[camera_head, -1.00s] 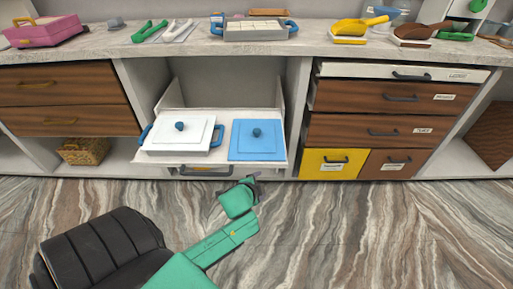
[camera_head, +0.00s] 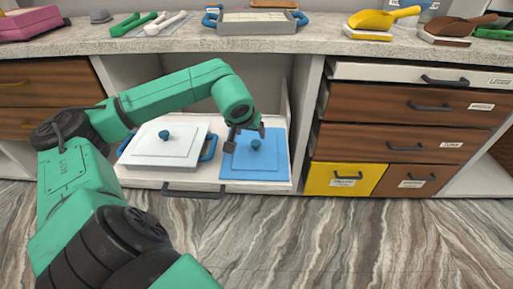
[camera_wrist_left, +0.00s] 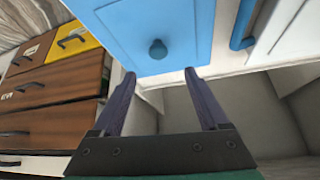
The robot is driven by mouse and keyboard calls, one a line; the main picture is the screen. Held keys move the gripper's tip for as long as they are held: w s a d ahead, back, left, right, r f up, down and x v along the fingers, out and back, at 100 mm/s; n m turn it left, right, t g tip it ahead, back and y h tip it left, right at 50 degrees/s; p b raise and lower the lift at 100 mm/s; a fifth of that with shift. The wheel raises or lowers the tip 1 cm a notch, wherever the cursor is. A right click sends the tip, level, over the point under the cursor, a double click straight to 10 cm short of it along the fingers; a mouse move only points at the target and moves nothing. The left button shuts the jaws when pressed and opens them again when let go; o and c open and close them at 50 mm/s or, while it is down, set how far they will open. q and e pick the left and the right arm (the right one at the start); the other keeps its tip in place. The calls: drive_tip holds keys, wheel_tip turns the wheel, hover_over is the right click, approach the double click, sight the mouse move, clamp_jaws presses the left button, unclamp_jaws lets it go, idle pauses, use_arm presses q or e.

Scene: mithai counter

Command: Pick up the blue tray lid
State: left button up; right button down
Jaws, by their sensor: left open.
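The blue tray lid (camera_head: 253,165) lies flat on the pulled-out white drawer or shelf, at its right side, with a round dark-blue knob (camera_head: 256,145) in its middle. In the left wrist view the lid (camera_wrist_left: 190,30) is at the top, with its knob (camera_wrist_left: 158,49) just beyond and between the fingertips. My left gripper (camera_wrist_left: 160,74) is open and empty. In the head view my left gripper (camera_head: 245,139) is over the lid, close to the knob, apart from it as far as I can tell. My right gripper is not in view.
A white-lidded tray (camera_head: 162,158) with blue handles stands left of the blue lid. The counter (camera_head: 290,45) above holds a blue-handled tray (camera_head: 256,29), scoops and tongs. Wooden drawers (camera_head: 408,142) and a yellow drawer (camera_head: 343,181) flank the right.

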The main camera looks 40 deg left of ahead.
sight(256, 142)
use_arm(q)
drive_tip(key=b+x, duration=0.1)
drive_tip(key=x, duration=0.9)
drive_tip(key=shift+d, duration=0.15)
drive_tip(key=shift+r, duration=0.1)
drive_tip(key=shift+c, duration=0.4)
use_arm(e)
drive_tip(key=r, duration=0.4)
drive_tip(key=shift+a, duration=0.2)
use_arm(q)
clamp_jaws()
